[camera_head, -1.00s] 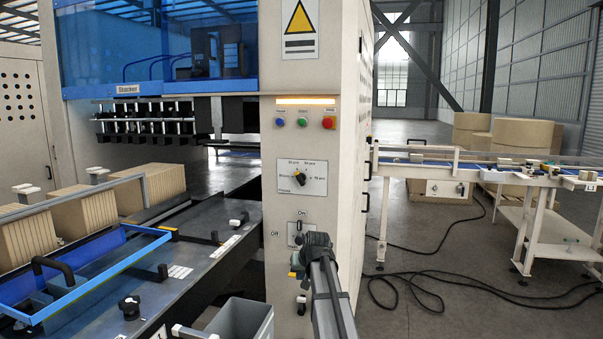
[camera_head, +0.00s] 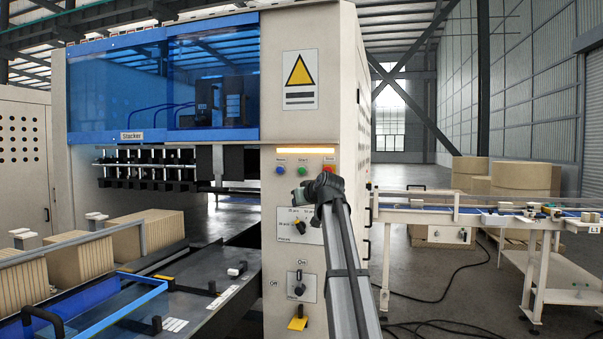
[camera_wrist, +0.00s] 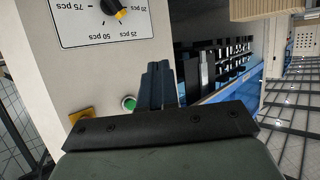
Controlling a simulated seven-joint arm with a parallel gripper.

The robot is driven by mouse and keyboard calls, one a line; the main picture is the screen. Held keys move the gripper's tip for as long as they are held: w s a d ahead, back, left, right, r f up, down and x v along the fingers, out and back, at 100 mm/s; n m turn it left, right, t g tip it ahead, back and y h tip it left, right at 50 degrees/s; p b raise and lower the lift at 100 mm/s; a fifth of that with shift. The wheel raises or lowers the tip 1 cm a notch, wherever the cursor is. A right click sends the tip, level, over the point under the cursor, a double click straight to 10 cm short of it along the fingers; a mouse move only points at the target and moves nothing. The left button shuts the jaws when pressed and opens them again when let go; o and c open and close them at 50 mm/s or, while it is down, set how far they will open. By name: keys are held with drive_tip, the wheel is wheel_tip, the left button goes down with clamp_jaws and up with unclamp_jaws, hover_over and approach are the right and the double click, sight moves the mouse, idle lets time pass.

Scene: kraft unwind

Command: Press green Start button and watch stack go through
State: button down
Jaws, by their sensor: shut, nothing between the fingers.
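The green Start button (camera_head: 302,170) is on the front panel of the cream stacker, between a blue button (camera_head: 281,170) and a red button (camera_head: 329,168). The green button also shows in the wrist view (camera_wrist: 129,104), close beside the fingers. My gripper (camera_head: 303,194) is shut and empty, in front of the panel just below the button row in the head view. It also shows in the wrist view (camera_wrist: 159,75). I see no clear contact with the button. The stack of kraft sheets (camera_head: 145,239) stands at the left on the stacker's infeed side.
A black selector knob (camera_head: 299,228) and an On/Off switch (camera_head: 298,285) are lower on the panel; the arm covers part of the selector plate. A blue-framed guard (camera_head: 110,318) is at lower left. A conveyor (camera_head: 470,217) runs off to the right.

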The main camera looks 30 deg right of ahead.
sight(301, 171)
drive_tip(key=w+r+n+t, duration=0.3)
drive_tip(key=w+r+n, duration=0.2)
drive_tip(key=r+n, duration=0.4)
drive_tip(key=shift+d+n+t+y, duration=0.3)
drive_tip(key=shift+d+n+y, duration=0.1)
drive_tip(key=shift+n, duration=0.2)
drive_tip(key=shift+d, duration=0.1)
drive_tip(key=shift+w+d, duration=3.05)
drive_tip(key=shift+w, duration=0.05)
drive_tip(key=shift+w+d, duration=0.25)
drive_tip(key=shift+w, duration=0.05)
